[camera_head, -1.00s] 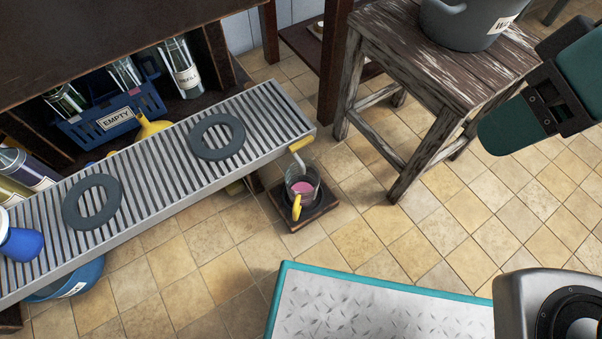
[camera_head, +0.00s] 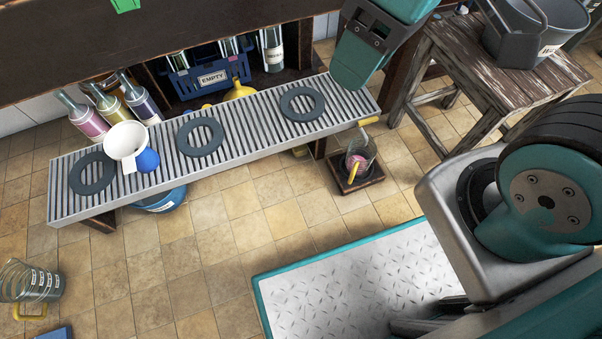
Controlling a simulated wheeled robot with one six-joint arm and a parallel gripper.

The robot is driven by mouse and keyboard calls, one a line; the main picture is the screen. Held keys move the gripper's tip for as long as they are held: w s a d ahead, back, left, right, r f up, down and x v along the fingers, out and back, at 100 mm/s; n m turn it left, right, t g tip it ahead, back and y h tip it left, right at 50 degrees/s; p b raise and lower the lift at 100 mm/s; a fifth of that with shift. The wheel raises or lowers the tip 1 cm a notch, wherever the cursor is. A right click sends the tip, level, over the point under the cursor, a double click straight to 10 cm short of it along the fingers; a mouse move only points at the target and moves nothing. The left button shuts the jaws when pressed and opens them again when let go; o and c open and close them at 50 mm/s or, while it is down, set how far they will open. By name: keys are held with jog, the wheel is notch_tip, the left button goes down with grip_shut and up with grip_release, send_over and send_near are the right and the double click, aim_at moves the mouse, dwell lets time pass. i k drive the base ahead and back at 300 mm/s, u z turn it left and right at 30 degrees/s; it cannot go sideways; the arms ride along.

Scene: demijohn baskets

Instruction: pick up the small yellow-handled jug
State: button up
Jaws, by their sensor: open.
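The small clear jug (camera_head: 365,151) stands upright on a low dark square stand (camera_head: 374,182) on the floor, by the right end of the slatted bench. Something pink shows inside it, and its yellow handle faces me, small in the picture. A larger-looking glass vessel (camera_head: 38,284) with a yellow handle and a white label is at the lower left. My gripper (camera_head: 352,62) hangs in from the top, teal and black, above the bench's far right part. It is apart from the jug, and nothing shows in it. Its far side is hidden.
The slatted bench (camera_head: 240,140) carries dark rings (camera_head: 201,137), a white funnel (camera_head: 124,142) and bottles at its left. A yellow-tipped tap (camera_head: 369,120) overhangs the jug. A wooden stool (camera_head: 487,62) with a grey can (camera_head: 545,30) stands right.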

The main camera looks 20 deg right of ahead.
aim_at(359, 157)
jog(key=u, duration=1.7)
jog(key=k, duration=1.9)
jog(key=z, duration=0.85)
jog(key=i, duration=0.5)
jog(key=z, duration=0.15)
